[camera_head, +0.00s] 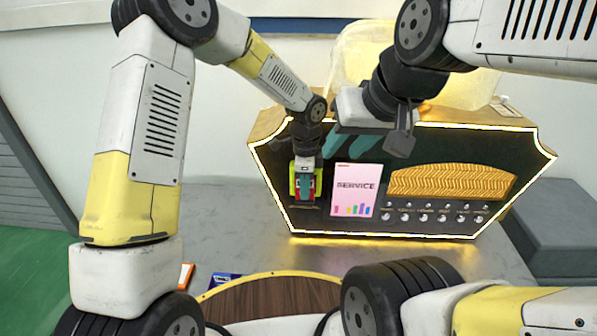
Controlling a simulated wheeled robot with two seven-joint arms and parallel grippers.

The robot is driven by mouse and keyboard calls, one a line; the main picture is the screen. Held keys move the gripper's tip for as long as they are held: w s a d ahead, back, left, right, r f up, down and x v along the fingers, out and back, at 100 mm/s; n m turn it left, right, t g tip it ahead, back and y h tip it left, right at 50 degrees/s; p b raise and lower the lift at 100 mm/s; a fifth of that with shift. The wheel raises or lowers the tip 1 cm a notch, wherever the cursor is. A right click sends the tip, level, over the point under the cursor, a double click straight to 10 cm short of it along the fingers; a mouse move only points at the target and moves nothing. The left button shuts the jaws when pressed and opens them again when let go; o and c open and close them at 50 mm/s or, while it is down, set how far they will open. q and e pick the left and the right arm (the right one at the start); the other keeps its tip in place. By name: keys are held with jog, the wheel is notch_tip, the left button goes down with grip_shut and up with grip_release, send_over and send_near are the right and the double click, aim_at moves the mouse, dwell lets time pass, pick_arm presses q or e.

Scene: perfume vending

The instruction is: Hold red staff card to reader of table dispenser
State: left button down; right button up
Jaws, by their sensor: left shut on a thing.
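The table dispenser (450,150) is a black-fronted box with a glowing, slanted edge, standing on the grey table. My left gripper (305,187) is in front of the left part of its face, pointing down. It is shut on the red staff card (299,184), of which only small red bits show around the teal fingers. The card reader is not clearly seen; the gripper covers that spot, and I cannot tell whether the card touches it. My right gripper (350,145) hangs above and to the right, before the dispenser's top edge, with its teal fingers apart and nothing seen between them.
A pink SERVICE sign (354,190) is on the dispenser face just right of my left gripper. A gold wavy panel (452,182) and a row of small knobs are farther right.

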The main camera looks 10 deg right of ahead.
pick_arm(q)
jog(key=s+a, duration=0.2)
jog(key=s, duration=0.7)
dwell(1.4)
